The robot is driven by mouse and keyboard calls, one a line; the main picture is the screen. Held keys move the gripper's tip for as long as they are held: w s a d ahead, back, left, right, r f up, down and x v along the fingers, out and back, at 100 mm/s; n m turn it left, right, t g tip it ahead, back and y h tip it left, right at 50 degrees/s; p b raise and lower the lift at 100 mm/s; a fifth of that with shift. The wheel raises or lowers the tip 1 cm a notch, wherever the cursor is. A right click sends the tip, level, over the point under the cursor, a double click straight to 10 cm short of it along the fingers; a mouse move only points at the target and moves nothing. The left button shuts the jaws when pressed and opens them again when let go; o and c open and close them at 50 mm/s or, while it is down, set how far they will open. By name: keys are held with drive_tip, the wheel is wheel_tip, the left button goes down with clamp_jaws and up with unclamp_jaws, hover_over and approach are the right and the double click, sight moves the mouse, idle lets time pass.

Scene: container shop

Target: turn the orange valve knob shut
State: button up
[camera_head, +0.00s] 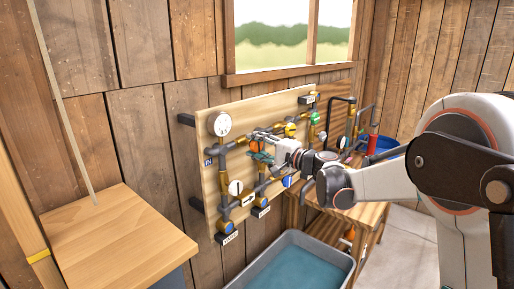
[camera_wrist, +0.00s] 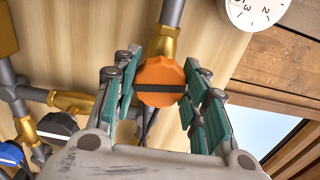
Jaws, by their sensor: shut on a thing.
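The orange valve knob (camera_wrist: 161,74) is in the middle of the wrist view, with a dark bar running across its face. Brass pipe fittings join it from above. My gripper (camera_wrist: 162,92) has its teal-padded fingers on either side of the knob and is shut on it. In the head view the orange knob (camera_head: 254,146) shows just past the fingertips on the wooden pipe board (camera_head: 213,181). My gripper (camera_head: 264,157) reaches it from the right and partly hides it.
A white dial gauge (camera_head: 220,124) sits at the board's upper left. A grey tub of water (camera_head: 296,268) stands below. A wooden top (camera_head: 118,240) is at left.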

drive_tip(key=shift+m, duration=1.1)
drive_tip(key=o, duration=1.1)
drive_tip(key=shift+d, duration=0.1)
drive_tip(key=v, duration=1.2)
